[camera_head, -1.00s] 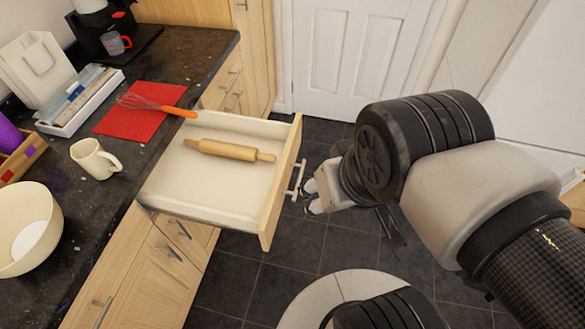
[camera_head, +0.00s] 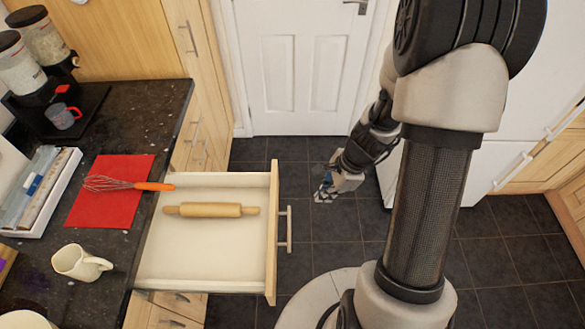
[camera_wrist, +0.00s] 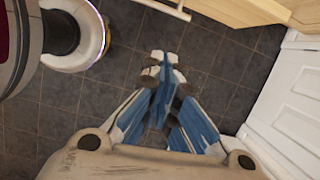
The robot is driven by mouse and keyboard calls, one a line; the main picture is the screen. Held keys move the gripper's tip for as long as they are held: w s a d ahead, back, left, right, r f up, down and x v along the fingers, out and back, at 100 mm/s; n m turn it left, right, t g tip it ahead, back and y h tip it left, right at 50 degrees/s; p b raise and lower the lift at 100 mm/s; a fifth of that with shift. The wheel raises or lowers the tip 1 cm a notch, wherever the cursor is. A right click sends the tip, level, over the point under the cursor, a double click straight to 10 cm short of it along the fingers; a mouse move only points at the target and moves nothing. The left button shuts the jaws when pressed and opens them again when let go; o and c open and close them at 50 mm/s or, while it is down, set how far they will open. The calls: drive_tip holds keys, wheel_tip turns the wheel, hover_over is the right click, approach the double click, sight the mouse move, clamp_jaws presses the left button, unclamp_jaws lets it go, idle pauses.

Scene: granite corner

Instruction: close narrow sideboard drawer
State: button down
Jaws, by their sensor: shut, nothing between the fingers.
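The wooden sideboard drawer (camera_head: 200,262) stands pulled out from under the dark counter in the head view. A wooden rolling pin (camera_head: 212,210) lies in it. The drawer's bar handle (camera_head: 288,229) is on its right-facing front; a pale bar, likely this handle (camera_wrist: 165,9), shows at the top of the wrist view. My gripper (camera_head: 325,192) is to the right of the drawer front, beyond the handle's far end, and apart from it. In the wrist view my gripper (camera_wrist: 158,66) has its blue and white fingers together, with nothing between them.
The counter (camera_head: 108,250) holds a red mat (camera_head: 110,205) with a whisk (camera_head: 125,184), a cream jug (camera_head: 80,263) and a white tray (camera_head: 50,200). A white door (camera_head: 305,60) closes the back. Dark tiled floor (camera_head: 325,228) is clear right of the drawer.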

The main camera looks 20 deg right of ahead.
drive_tip(key=w+a+f+b, duration=0.1)
drive_tip(key=a+f+b, duration=0.1)
drive_tip(key=f, duration=0.4)
drive_tip(key=w+a+f+m+b, duration=0.1)
drive_tip(key=a+f+b, duration=0.2)
drive_tip(key=f, duration=0.3)
drive_tip(key=shift+a+b, duration=0.35)
drive_tip(key=shift+b, duration=0.45)
drive_tip(key=shift+a, duration=0.1)
